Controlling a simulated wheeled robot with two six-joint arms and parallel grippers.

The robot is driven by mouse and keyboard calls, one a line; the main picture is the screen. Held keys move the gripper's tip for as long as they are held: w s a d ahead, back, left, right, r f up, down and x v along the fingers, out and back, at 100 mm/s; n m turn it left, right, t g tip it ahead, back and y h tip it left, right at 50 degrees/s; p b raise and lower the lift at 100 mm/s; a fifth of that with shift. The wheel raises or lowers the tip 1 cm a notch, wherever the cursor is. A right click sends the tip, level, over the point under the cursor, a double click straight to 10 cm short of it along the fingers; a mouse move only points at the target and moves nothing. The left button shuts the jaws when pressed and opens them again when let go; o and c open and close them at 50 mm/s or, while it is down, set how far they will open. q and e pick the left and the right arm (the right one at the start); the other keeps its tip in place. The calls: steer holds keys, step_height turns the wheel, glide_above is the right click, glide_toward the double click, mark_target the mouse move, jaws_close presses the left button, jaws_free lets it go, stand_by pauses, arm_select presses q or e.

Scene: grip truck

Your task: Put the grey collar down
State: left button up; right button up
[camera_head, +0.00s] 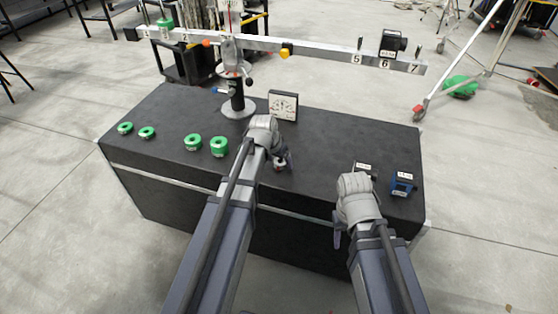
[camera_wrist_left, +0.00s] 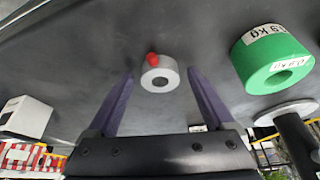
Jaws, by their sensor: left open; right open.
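The grey collar (camera_wrist_left: 160,78) is a small pale ring with a red knob. In the left wrist view it rests on the black table top (camera_wrist_left: 110,35), between the spread fingers of my left gripper (camera_wrist_left: 160,90). A gap shows on each side of it. In the head view the collar (camera_head: 280,166) shows just beyond my left wrist, partly hidden by my left gripper (camera_head: 282,158). My left gripper is open and empty. My right gripper (camera_head: 340,228) is over the table's front edge at the right, mostly hidden by its own wrist, holding nothing visible.
Green ring weights (camera_head: 219,146) stand along the left of the table. A numbered beam (camera_head: 310,55) on a post (camera_head: 237,98) spans the back, with a white dial box (camera_head: 283,105) beside it. A blue clamp (camera_head: 403,184) lies at the right. The table's middle right is clear.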

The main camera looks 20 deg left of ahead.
arm_select(q)
steer(key=p+v, duration=1.1)
steer(key=v, duration=0.1)
steer(key=s+d+g+y, duration=0.1)
steer(key=s+d+g, duration=0.1)
steer(key=s+d, duration=0.5)
steer(key=s+d+f+m+g+y, duration=0.1)
steer(key=s+d+g, duration=0.1)
steer(key=s+d, duration=0.5)
steer(key=s, duration=0.4)
steer(key=shift+s+d+f+g, duration=0.2)
steer(key=shift+s+g, duration=0.1)
steer(key=shift+s, duration=0.05)
